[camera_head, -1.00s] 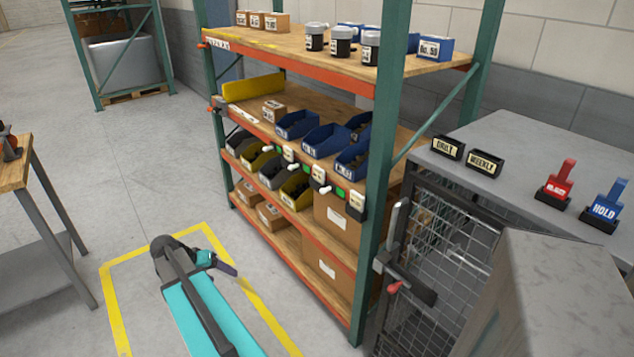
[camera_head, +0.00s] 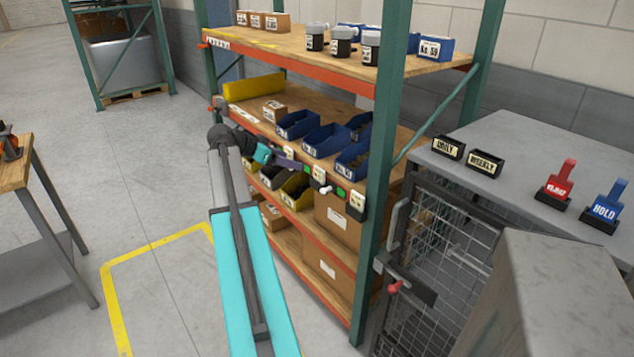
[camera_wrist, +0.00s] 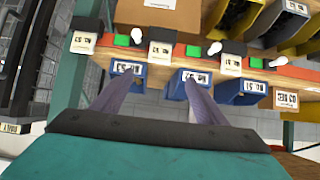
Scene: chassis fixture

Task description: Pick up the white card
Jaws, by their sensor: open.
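Several white cards with black printing sit in dark clips along the shelf's front edge. In the wrist view one white card (camera_wrist: 160,55) is just beyond the gap between my fingertips, with another white card (camera_wrist: 83,43) to its left and a third white card (camera_wrist: 230,65) to its right. In the head view, white cards (camera_head: 318,173) and (camera_head: 357,203) show on that edge. My gripper (camera_wrist: 157,85) is open and empty, its two purple fingers spread and apart from the cards. In the head view my gripper (camera_head: 298,166) is close to the shelf front.
Green indicators (camera_wrist: 122,40) and white knobs stand between the cards. Blue bins (camera_head: 325,139) are on the shelf above, dark and yellow bins below. A green rack post (camera_head: 378,200) and mesh cage (camera_head: 445,270) stand right.

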